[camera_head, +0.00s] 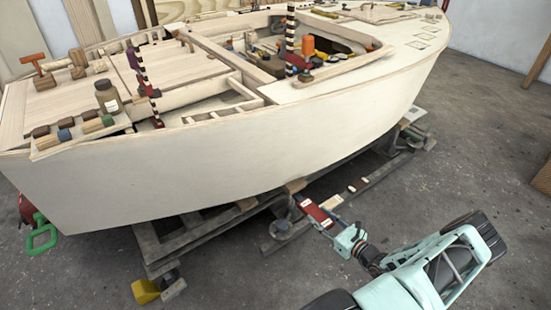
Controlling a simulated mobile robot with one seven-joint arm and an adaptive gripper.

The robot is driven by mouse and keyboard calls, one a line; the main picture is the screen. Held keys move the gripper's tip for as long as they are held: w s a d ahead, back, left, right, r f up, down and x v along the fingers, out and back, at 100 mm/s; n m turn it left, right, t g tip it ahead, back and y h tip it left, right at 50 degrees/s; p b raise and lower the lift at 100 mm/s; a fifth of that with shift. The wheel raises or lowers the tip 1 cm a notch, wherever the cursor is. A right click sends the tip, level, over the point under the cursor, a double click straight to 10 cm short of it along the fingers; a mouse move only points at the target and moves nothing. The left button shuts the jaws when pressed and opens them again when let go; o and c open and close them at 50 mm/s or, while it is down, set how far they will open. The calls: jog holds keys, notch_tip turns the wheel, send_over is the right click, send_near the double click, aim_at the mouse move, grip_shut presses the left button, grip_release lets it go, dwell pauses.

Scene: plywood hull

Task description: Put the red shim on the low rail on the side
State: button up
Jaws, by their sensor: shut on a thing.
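My gripper (331,227) reaches in from the lower right and is shut on the red shim (315,212), a flat red piece with pale patches. The shim's far end points up and left toward the hull. The low rail (380,177) is a grey beam running along the hull's lower side, close to the floor. In the picture the shim lies in front of or over the rail. I cannot tell whether it touches the rail. A pale piece (332,202) and a dark red piece (358,185) sit on the rail to the right of the shim.
The pale plywood hull (230,150) stands on a wheeled grey cradle (190,232), above and behind my gripper. Tools, jars and blocks lie on its deck. A green handle (41,238) is at the far left. The concrete floor (460,150) at right is clear.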

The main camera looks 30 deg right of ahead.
aim_at(306, 211)
jog(key=shift+r, duration=0.1)
jog(key=w+a+r+n+g+y, duration=0.1)
jog(key=w+a+r+n+y, duration=0.25)
jog(key=r, duration=0.65)
jog(key=w+a+r+n+g+y, duration=0.15)
jog(key=w+a+r, duration=0.25)
jog(key=a+r, duration=0.5)
jog(key=s+a+r+n+g+y+p, duration=0.25)
jog(key=a+r+n+g+y, duration=0.2)
jog(key=a+r, duration=1.35)
notch_tip(306, 211, up, 21)
jog(key=p, duration=2.8)
jog(key=shift+s+a+r+y, duration=0.2)
jog(key=shift+a+y, duration=0.05)
jog(key=shift+y, duration=0.2)
jog(key=shift+m, duration=0.25)
